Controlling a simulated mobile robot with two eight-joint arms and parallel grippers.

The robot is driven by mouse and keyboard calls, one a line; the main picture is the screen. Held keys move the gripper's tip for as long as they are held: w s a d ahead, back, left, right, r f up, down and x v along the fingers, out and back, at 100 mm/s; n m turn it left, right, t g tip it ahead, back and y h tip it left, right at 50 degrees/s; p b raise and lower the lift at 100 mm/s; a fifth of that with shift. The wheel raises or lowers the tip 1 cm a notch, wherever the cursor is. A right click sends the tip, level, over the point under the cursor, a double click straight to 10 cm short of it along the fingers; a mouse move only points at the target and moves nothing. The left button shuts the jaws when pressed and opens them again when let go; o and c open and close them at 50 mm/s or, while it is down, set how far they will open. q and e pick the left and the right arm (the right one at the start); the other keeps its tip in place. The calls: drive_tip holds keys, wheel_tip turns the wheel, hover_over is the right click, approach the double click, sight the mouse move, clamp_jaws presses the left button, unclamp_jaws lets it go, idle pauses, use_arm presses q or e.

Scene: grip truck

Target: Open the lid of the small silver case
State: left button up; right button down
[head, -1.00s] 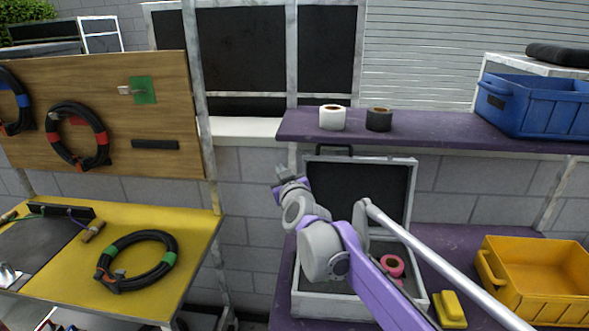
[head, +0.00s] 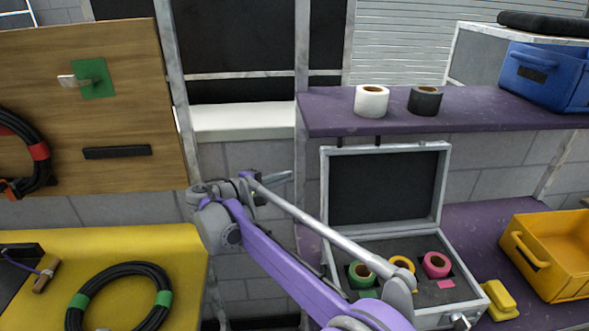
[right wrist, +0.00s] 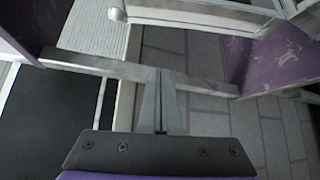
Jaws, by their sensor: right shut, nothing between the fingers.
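The small silver case (head: 440,158) sits on the lower purple shelf in the head view. Its lid (head: 382,188) stands upright at the back, showing a dark inner face. Inside lie a green tape roll (head: 362,274), a yellow one (head: 402,264) and a pink one (head: 436,264). My right arm crosses in front and hides the case's front left part. My right gripper (head: 284,177) is left of the lid, apart from it, shut and empty. The right wrist view shows its fingers together (right wrist: 160,75). My left gripper is not in view.
An upper purple shelf (head: 470,112) holds a white roll (head: 371,100), a black roll (head: 425,100) and a blue crate (head: 545,78). A yellow bin (head: 550,255) and a small yellow object (head: 500,300) are right of the case. A yellow table (head: 185,255) with a coiled cable (head: 120,270) is at left.

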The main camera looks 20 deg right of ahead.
sight(322, 172)
drive_tip(key=d, duration=0.8)
drive_tip(key=shift+s+d+p, duration=0.25)
drive_tip(key=shift+s+p, duration=0.05)
drive_tip(key=shift+s, duration=0.1)
drive_tip(key=s, duration=0.1)
drive_tip(key=s+a+r+m, duration=0.1)
drive_tip(key=shift+s+r+h, duration=0.2)
drive_tip(key=shift+s+h, duration=0.1)
drive_tip(key=shift+h, duration=0.1)
drive_tip(key=shift+s+a+r+p, duration=0.15)
drive_tip(key=shift+s+p, duration=0.15)
drive_tip(key=shift+s, duration=0.15)
drive_tip(key=shift+w, duration=0.1)
